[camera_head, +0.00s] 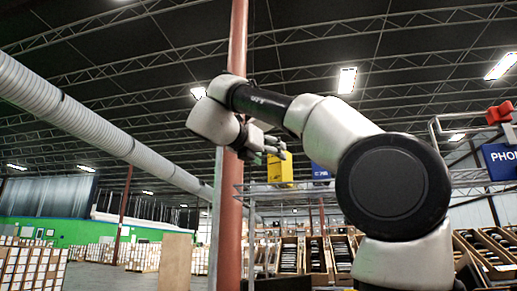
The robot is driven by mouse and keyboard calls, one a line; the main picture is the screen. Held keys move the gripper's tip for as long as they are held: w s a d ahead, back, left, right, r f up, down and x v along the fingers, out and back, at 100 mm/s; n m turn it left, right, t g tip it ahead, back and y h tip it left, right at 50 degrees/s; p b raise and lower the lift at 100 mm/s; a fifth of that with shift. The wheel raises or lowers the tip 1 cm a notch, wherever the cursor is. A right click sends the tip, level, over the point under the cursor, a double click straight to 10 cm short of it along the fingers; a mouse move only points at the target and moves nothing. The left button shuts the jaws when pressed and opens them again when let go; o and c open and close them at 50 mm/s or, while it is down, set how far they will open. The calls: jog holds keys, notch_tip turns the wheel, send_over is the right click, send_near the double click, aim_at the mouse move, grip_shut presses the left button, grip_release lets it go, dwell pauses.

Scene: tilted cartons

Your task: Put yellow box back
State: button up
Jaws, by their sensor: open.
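The yellow box (280,171) is upright in the middle of the view, at the level of the top of a metal rack (300,189). My gripper (272,149) is at the end of my arm, just above and left of the box in the picture. Its fingers point right and it is open, with nothing seen between the fingers. The fingers overlap the upper part of the box in the picture. I cannot tell whether they touch it or how far away it is.
A blue box or sign (320,172) is just right of the yellow box. A red-brown column (231,215) stands left of the rack. Tilted cartons (290,255) fill the lower shelves. Another blue sign (500,157) is at the far right. Stacked boxes (30,266) stand at left.

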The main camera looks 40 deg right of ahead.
jog(key=v, duration=0.5)
jog(key=shift+s+a, duration=0.1)
jog(key=shift+a, duration=0.1)
jog(key=shift+s, duration=0.1)
dwell(0.4)
